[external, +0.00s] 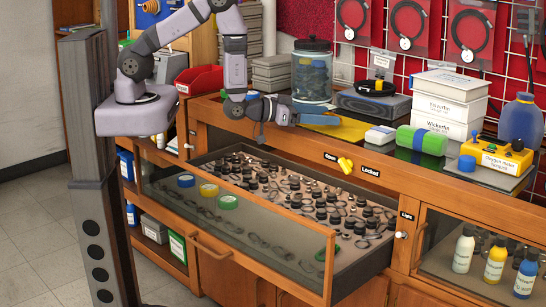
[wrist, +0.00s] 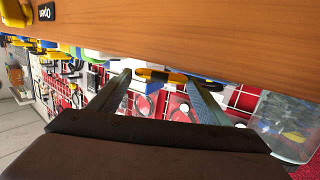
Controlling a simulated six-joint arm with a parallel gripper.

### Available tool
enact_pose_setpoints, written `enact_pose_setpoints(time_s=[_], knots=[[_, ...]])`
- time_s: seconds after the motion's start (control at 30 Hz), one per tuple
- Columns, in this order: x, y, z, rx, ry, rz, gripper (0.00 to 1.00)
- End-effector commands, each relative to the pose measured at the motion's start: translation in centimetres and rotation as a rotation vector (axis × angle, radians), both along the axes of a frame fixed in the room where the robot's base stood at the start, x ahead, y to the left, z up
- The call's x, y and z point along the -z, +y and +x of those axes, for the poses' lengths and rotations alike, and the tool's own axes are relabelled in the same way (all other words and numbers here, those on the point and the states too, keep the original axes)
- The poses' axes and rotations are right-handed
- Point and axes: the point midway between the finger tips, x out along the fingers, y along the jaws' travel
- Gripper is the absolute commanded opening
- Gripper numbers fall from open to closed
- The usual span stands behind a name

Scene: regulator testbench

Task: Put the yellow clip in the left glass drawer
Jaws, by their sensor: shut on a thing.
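The left glass drawer (external: 329,266) is pulled open below the counter, in the middle of the external view. Its front is glass in a wooden frame, and several small dark-capped items lie inside. My gripper (external: 283,112) is over the counter's left part, above and behind the open drawer. In the wrist view my gripper (wrist: 162,78) is shut on the yellow clip (wrist: 158,75), a small yellow and dark piece between the fingertips. The clip cannot be made out clearly in the external view.
Yellow and blue-green tape rolls (external: 228,202) are at the drawer's left. A yellow lever (external: 345,163) sits on the cabinet front between the labels Open and Locked. A clear jar (external: 311,75) stands behind my gripper. White boxes (external: 447,105) and an oxygen meter (external: 500,156) stand further right.

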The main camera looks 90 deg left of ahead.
Motion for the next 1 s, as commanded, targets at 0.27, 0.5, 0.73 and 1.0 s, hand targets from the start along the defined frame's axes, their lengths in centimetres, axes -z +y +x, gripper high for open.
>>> enact_pose_setpoints(time_s=[0.27,0.5,0.73,1.0], knots=[[1.8,0.0,0.0,0.000,-0.001,0.000,0.46],[1.8,0.0,0.0,0.000,-0.002,0.000,0.46],[2.1,0.0,0.0,0.000,-0.001,0.000,0.83],[2.1,0.0,0.0,0.000,-0.001,0.000,0.90]])
